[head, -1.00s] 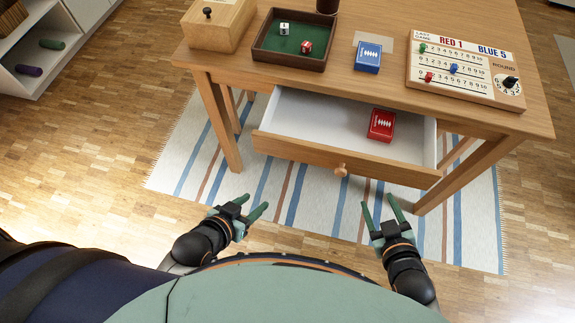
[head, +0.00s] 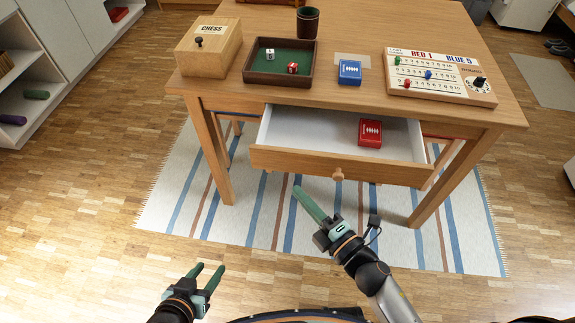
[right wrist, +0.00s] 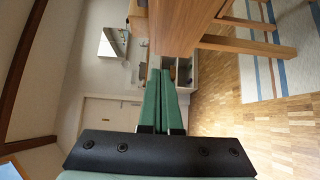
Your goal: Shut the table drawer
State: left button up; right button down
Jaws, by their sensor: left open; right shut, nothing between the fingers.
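The table drawer (head: 290,160) is pulled out at the front of the wooden table (head: 350,97), with its white inside showing. A round wooden knob (head: 338,174) sits mid-front. A red card box (head: 370,133) lies in the drawer's right part. My right gripper (head: 298,190) is shut and empty, its green fingers together, in front of and below the drawer front, left of the knob. Its shut fingers (right wrist: 163,75) also show in the right wrist view, along with a wooden surface beside them. My left gripper (head: 208,268) is open and empty, low and farther from the drawer.
On the table top are a chess box (head: 210,50), a dice tray (head: 260,79), a dark cup (head: 307,22), a blue card box (head: 350,72) and a scoreboard (head: 440,90). A striped rug (head: 260,225) lies under the table. Table legs flank the drawer.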

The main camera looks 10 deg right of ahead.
aim_at(281, 155)
jog(key=w, duration=0.2)
jog(key=w+a, duration=0.1)
jog(key=w, duration=0.2)
jog(key=w+a, duration=0.1)
jog(key=w, duration=0.2)
pick_arm(q)
jog(key=shift+d, duration=0.1)
pick_arm(e)
jog(key=shift+w+d, duration=0.15)
jog(key=shift+w, duration=0.25)
pick_arm(q)
jog(key=shift+s+f, duration=0.1)
jog(key=shift+f, duration=0.05)
